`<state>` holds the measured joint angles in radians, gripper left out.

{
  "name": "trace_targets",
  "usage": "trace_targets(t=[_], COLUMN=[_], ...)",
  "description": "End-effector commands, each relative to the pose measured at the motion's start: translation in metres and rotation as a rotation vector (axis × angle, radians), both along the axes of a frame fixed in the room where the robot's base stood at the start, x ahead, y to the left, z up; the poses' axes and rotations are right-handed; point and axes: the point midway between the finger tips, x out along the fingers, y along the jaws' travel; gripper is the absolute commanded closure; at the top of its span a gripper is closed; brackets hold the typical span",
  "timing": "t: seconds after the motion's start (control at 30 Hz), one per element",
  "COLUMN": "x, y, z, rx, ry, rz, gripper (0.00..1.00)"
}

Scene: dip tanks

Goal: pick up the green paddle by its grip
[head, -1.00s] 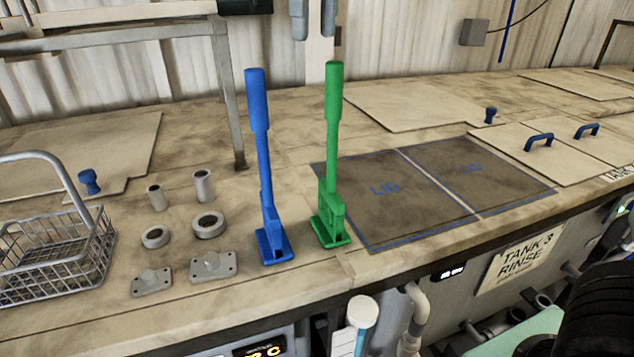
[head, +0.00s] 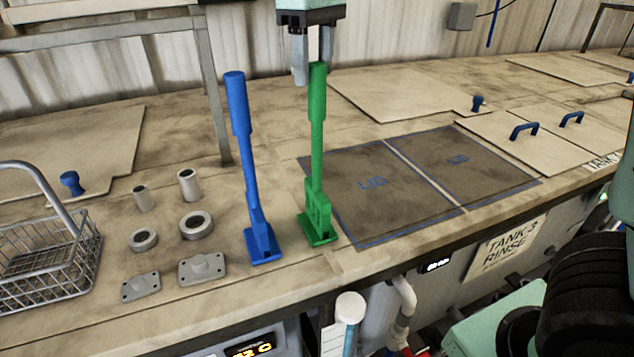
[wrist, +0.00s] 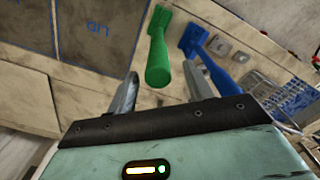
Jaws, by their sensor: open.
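The green paddle (head: 317,150) stands upright on the bench, its foot on the bench top and its thick grip at the top. My gripper (head: 312,70) is open above and around the height of the grip's top end, with one finger to the left and the other partly behind the grip. In the wrist view, the green paddle (wrist: 159,55) shows grip end first, between and just beyond the fingers of my gripper (wrist: 160,90). It looks apart from both fingers. The blue paddle (head: 241,130) stands to the left, and also shows in the wrist view (wrist: 222,76) beyond the right finger.
A wire basket (head: 45,268), metal rings (head: 196,225) and small flanged parts (head: 202,269) lie to the left. Lids marked LID (head: 375,190) lie flat to the right. A metal frame post (head: 212,95) rises behind the blue paddle.

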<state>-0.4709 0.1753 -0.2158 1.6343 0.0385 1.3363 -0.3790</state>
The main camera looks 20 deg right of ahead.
Motion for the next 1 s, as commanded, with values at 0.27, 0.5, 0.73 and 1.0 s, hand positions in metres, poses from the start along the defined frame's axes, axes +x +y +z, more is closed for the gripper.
trace_targets(t=[0.27, 0.5, 0.73, 1.0], x=[-0.003, -0.003, -0.002, -0.002], y=[-0.002, -0.003, -0.003, -0.003], z=[-0.021, -0.052, -0.056, -0.056], rx=[-0.002, -0.001, 0.001, 0.001], ry=[0.006, 0.003, -0.001, -0.001], rz=[0.0, 0.0, 0.0, 0.0], gripper=[0.49, 0.49, 0.49, 1.0])
